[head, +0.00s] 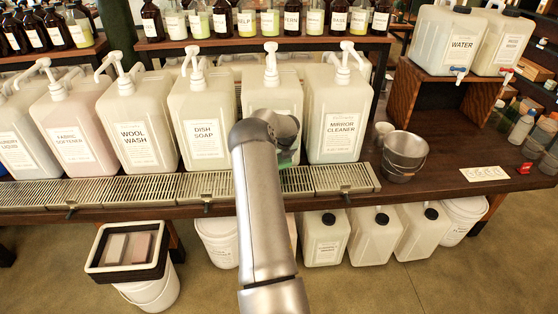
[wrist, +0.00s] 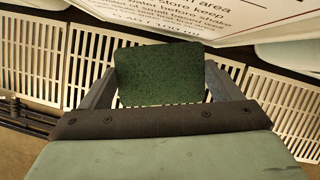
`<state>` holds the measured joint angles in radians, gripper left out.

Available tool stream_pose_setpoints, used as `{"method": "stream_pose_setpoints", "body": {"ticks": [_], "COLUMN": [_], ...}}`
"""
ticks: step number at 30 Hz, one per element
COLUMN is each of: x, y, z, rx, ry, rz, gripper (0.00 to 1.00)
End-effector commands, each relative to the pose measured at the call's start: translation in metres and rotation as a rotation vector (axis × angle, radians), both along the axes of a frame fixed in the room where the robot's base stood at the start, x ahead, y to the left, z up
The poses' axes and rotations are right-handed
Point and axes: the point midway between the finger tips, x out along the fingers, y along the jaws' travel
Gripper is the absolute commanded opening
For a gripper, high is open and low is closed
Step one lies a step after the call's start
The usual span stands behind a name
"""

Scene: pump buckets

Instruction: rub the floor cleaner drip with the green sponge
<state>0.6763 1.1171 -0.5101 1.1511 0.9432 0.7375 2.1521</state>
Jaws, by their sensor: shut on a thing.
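My gripper (wrist: 158,78) is shut on the green sponge (wrist: 160,72), which sits between its two fingers over the slatted drip tray (wrist: 85,62). In the head view my arm hides most of the gripper; a bit of green shows beside it in front of a white pump jug (head: 272,92). That jug stands between the dish soap jug (head: 205,120) and the mirror cleaner jug (head: 337,115); my arm covers its label. In the wrist view a jug's printed label (wrist: 190,15) is close beyond the sponge. I cannot make out a drip; touching is unclear.
Drip trays (head: 345,178) run along the counter's front edge. Other pump jugs, such as wool wash (head: 140,130), stand left. A metal bucket (head: 404,155) is to the right. A white bin (head: 150,290) with two sponges in its top stands below left.

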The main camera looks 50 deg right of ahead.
Motion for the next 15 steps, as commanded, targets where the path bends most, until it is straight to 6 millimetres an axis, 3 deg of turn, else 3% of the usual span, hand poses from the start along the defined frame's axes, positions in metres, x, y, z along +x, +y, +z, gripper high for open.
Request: {"method": "stream_pose_setpoints", "body": {"ticks": [2, 15], "x": [0.0, 0.0001], "y": [0.0, -0.0002], "z": [0.0084, 0.0144], "rx": [0.0, 0.0], "ry": [0.0, -0.001], "rz": [0.0, 0.0], "gripper": [0.61, 0.61]}}
